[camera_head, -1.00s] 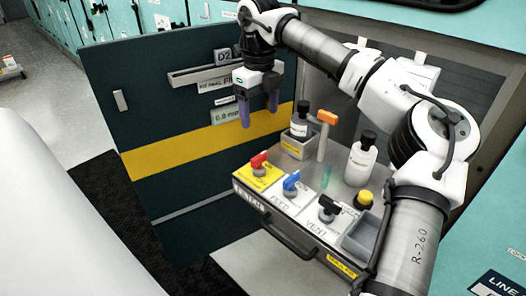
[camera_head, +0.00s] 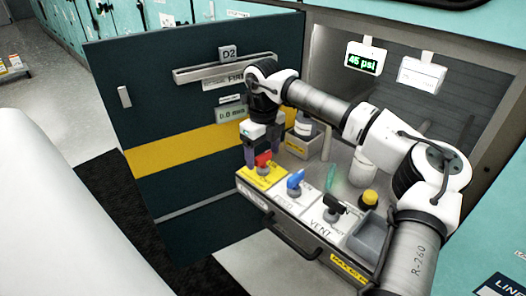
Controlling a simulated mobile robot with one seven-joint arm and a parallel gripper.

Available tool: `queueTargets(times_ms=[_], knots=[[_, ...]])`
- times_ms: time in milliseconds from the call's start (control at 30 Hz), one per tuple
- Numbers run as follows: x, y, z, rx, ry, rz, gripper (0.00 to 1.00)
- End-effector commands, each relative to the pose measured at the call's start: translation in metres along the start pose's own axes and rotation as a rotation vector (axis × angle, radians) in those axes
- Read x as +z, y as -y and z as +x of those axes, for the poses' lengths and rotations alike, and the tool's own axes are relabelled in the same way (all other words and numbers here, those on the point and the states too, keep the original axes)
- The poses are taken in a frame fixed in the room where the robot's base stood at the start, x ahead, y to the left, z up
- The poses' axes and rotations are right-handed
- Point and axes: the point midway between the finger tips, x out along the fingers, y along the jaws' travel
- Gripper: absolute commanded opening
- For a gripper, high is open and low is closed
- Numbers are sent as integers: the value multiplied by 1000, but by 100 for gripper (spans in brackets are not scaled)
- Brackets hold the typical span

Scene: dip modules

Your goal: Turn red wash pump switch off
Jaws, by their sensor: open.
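The red switch (camera_head: 263,160) sits on a yellow plate (camera_head: 257,178) at the left front corner of the panel. My gripper (camera_head: 260,154) is pointed down right at the red switch, with its purple fingers apart and behind or around the handle. I cannot tell whether they touch it. The right finger is partly hidden by the switch and the gripper body.
A blue switch (camera_head: 295,180) marked FEED and a black switch (camera_head: 335,205) marked VENT stand to the right. Further right are a yellow button (camera_head: 369,197) and a grey bin (camera_head: 370,232). A white bottle (camera_head: 361,168) stands behind. A dark door (camera_head: 190,195) is on the left.

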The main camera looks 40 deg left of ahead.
Motion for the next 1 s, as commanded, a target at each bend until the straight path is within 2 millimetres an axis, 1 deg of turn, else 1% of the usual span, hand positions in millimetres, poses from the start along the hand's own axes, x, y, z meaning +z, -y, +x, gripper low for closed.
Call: queueTargets(times_ms=[67,100,400,433,767,1000], knots=[[0,0,0,0,0,0,73],[0,0,0,0,0,0,70],[0,0,0,1,0,0,31],[0,0,0,1,0,-1,28],[0,0,-1,1,0,49,28],[0,0,-1,-1,1,200,28]])
